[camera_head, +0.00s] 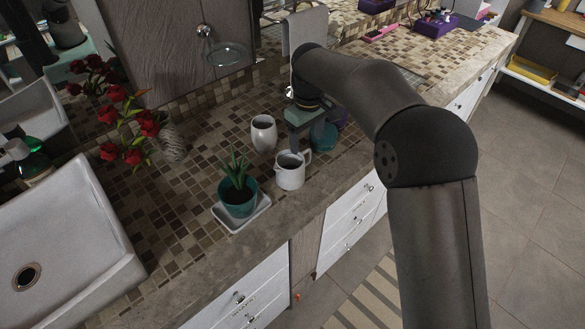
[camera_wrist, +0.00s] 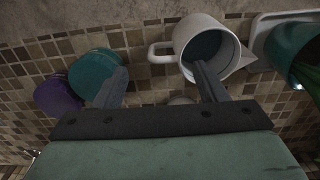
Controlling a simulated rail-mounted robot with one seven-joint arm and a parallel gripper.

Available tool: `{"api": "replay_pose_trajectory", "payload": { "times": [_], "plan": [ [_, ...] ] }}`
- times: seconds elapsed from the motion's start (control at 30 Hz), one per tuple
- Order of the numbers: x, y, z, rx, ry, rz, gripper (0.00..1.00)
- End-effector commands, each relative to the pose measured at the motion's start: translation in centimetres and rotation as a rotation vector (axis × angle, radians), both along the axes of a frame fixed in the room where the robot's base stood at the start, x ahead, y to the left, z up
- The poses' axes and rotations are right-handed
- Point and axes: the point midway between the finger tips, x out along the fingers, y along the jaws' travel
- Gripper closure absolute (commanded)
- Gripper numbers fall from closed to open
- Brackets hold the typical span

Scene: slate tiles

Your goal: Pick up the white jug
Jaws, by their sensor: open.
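The white jug (camera_head: 289,174) stands upright on the tiled counter near its front edge, its handle toward the right. In the wrist view the jug (camera_wrist: 234,53) shows its open mouth, with the handle (camera_wrist: 153,54) on the left and the spout on the right. My gripper (camera_head: 311,146) is open just above and behind the jug. In the wrist view my gripper (camera_wrist: 160,67) has its right finger over the jug's mouth and its left finger beyond the handle. Whether the right finger is inside the mouth or above it, I cannot tell.
A white cup (camera_head: 263,134) stands behind the jug. A teal potted plant (camera_head: 238,196) on a white tray (camera_head: 246,222) is at its left. A teal item (camera_wrist: 95,70) and a purple item (camera_wrist: 57,95) lie near the left finger. Red flowers (camera_head: 140,128) stand farther left.

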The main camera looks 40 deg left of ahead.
Motion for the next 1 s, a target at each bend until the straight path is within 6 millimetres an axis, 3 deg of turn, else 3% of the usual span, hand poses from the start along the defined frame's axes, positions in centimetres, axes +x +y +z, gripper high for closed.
{"api": "replay_pose_trajectory", "payload": {
  "times": [0.1,0.37,0.6,0.93,1.0],
  "plan": [
    [0.0,0.0,-1.6,-0.001,0.001,0.0,0.34],
    [-0.3,-0.1,-3.5,-0.002,0.002,0.0,0.34],
    [-0.8,-0.2,-6.9,-0.001,0.001,-0.001,0.34],
    [-0.8,-0.1,-7.8,0.002,0.0,-0.001,0.34],
    [-0.8,-0.1,-7.8,0.002,0.0,-0.001,0.54]
  ]
}}
